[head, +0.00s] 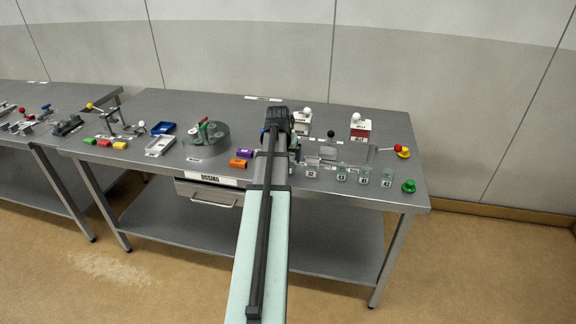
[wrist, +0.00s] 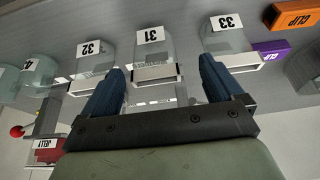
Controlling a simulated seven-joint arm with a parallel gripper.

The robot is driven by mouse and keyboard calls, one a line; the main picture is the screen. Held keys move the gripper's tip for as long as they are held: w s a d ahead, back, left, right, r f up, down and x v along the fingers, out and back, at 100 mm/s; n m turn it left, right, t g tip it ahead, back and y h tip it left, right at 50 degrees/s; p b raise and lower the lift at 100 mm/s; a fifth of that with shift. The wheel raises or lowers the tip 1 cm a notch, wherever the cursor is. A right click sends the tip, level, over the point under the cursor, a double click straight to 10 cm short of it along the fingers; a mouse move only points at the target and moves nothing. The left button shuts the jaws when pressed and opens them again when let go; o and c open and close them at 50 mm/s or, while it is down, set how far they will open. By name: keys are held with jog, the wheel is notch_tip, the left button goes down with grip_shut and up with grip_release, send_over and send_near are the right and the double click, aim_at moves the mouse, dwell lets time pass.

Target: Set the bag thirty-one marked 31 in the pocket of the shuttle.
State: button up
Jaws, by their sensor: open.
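In the head view my gripper (head: 278,118) is over the table, and my arm hides bag 31. Bag 32 (head: 312,168) shows just right of the arm. I cannot tell which part is the shuttle or its pocket.
Several other marked clear bags (head: 364,176) line the front right edge. A black-knobbed lever (head: 331,134) and red-white JELLY box (head: 360,130) stand behind. A purple block (head: 244,153) and orange block (head: 238,164) lie left of the arm. A round grey turntable (head: 206,145) is further left.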

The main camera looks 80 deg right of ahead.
jog(key=shift+s+x, duration=0.2)
jog(key=shift+x, duration=1.1)
jog(key=shift+s+x, duration=0.15)
jog(key=shift+x, duration=1.15)
jog(key=shift+d, duration=0.1)
jog(key=shift+c, duration=0.3)
jog(key=c, duration=1)
jog(key=shift+o, duration=0.2)
notch_tip(320, 180, up, 10)
jog(key=shift+r, duration=0.1)
